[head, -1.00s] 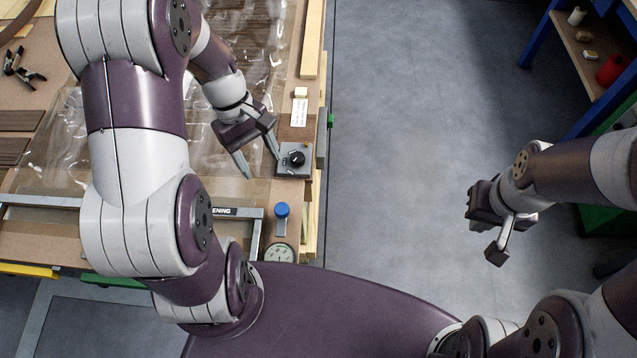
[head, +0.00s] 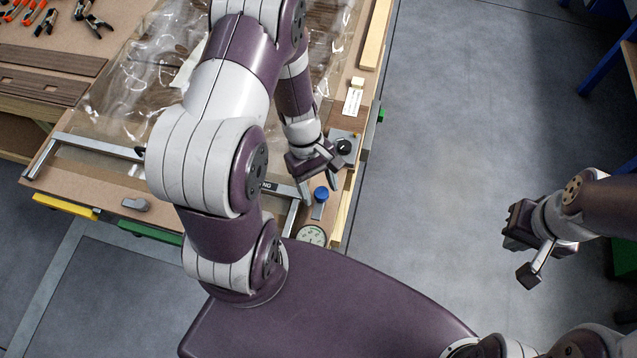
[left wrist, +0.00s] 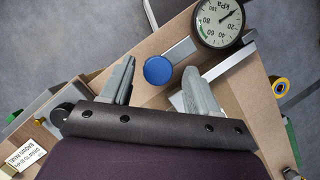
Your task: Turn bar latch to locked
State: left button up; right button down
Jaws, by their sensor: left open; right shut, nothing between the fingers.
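A grey handle (head: 135,204), which may be the bar latch, lies at the table's front edge in the head view. A metal bar (head: 100,144) runs along the bag's front side, partly hidden by my left arm. A blue knob (head: 321,194) on a flat metal lever is at the front right corner; it also shows in the left wrist view (left wrist: 158,70). My left gripper (head: 320,187) is open above this corner, its fingers either side of the blue knob in the left wrist view; contact cannot be told. My right gripper (head: 529,275) is shut and empty over the floor.
A round pressure gauge (head: 312,236) sits in front of the blue knob, also in the left wrist view (left wrist: 218,22). A black dial on a grey plate (head: 343,147) is behind my left gripper. A clear bag (head: 135,100) covers the table.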

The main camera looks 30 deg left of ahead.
pick_arm(q)
jog(key=shift+w+d, duration=0.1)
jog(key=shift+c, duration=0.2)
jog(key=c, duration=1)
